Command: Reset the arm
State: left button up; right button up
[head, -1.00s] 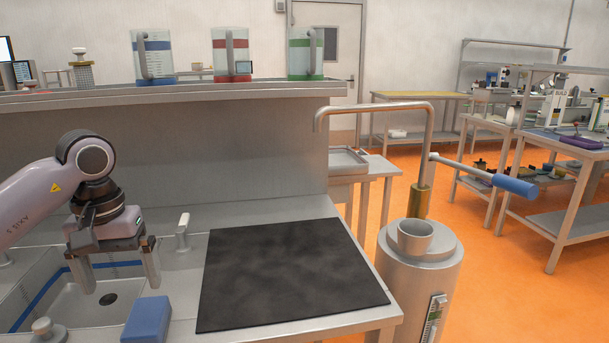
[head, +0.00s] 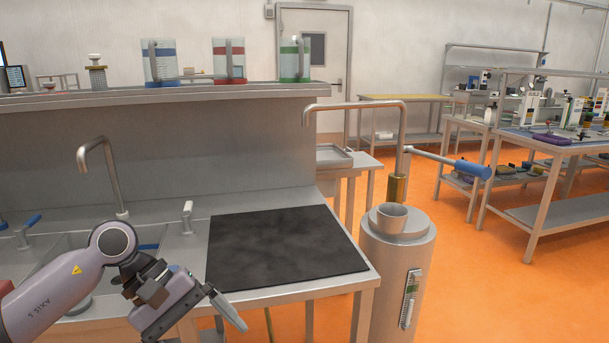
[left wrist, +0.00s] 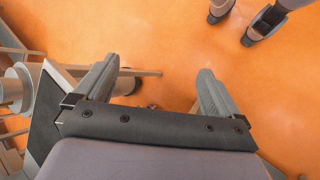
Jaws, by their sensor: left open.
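My left gripper (head: 226,309) is in front of the counter's front edge, lower middle of the head view, its fingers pointing down to the right. In the left wrist view its two fingers (left wrist: 155,80) are spread apart with nothing between them, above the orange floor. My right arm is not in the head view.
A black mat (head: 285,246) lies on the steel counter (head: 300,292). A sink with a tap (head: 103,170) is at the left. A cylindrical stand (head: 392,270) with a cup (head: 389,217) and a blue-handled lever (head: 466,168) is to the right. Several jugs stand on the shelf (head: 200,91).

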pick_arm(q)
jog(key=s+d+r+n+t+h, duration=0.2)
jog(key=s+d+n+h, duration=0.2)
jog(key=d+n+h, duration=0.9)
jog(key=w+a+f+n+t+y, duration=0.1)
jog(key=a+f+n+t+y, duration=0.4)
jog(key=n, duration=0.7)
jog(key=w+a+f+n+t+y, duration=0.1)
jog(key=a+f+n+t+y, duration=0.35)
jog(key=n, duration=0.75)
jog(key=a+f+n+t+y, duration=0.25)
jog(key=n+t, duration=0.55)
jog(key=n, duration=0.4)
jog(key=s+a+f+n+g+y, duration=0.3)
jog(key=s+f+n, duration=0.3)
jog(key=f+n, duration=0.1)
jog(key=s+a+f+n+g+y, duration=0.3)
jog(key=s+f+n, duration=0.4)
jog(key=f, duration=0.3)
jog(key=shift+s+a+n+g, duration=0.15)
jog(key=shift+a+n+g, duration=0.3)
jog(key=shift+g, duration=0.2)
